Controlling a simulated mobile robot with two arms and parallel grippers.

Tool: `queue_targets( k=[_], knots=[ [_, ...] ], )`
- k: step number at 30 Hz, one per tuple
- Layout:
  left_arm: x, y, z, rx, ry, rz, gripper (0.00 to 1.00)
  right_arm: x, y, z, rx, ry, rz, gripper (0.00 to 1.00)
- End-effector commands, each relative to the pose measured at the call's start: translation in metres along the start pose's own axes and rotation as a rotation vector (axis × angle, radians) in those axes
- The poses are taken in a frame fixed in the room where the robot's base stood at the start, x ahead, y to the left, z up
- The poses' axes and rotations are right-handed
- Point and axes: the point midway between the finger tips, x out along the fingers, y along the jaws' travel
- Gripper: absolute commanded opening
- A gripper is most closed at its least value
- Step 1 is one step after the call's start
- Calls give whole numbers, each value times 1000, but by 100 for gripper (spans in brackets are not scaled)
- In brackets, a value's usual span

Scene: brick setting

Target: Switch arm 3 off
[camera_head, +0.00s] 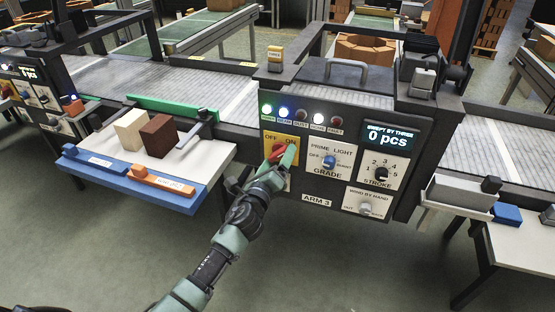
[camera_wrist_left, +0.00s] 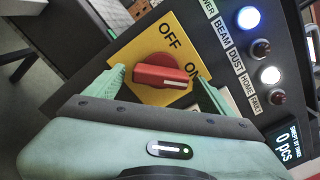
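The red rotary switch (camera_head: 277,153) sits on a yellow OFF/ON plate (camera_head: 268,143) on the arm 3 panel (camera_head: 318,203). In the left wrist view the red switch (camera_wrist_left: 163,74) lies between my left gripper's (camera_wrist_left: 163,88) green fingers, and its white mark points toward ON. The fingers are spread on either side of the handle. A small gap shows on the left; contact on the right is unclear. In the head view my left gripper (camera_head: 281,157) partly covers the switch. My right gripper is not in view.
The green, blue and white HOME lamps (camera_head: 318,119) are lit; DUST and FAULT are dark. The display (camera_head: 389,137) reads 0 pcs. A GRADE knob (camera_head: 329,162) and STROKE knob (camera_head: 381,174) are to the right. A blue-edged tray (camera_head: 130,190) with two blocks stands left.

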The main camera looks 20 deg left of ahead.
Motion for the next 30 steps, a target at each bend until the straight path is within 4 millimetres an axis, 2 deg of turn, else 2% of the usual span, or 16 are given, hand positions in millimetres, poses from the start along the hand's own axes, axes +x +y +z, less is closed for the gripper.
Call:
queue_targets(
  k=[1, 6, 7, 20, 30],
  knots=[
    [0, 0, 0, 0, 0, 0, 72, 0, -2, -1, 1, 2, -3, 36],
    [0, 0, 0, -1, 0, 0, 25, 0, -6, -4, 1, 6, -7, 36],
    [0, 0, 0, -1, 0, 1, 21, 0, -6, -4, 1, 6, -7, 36],
    [0, 0, -1, -102, 1, 1, 21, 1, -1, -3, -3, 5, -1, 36],
    [-1, -1, -1, -387, 1, 2, 21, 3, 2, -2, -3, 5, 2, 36]
  ],
)
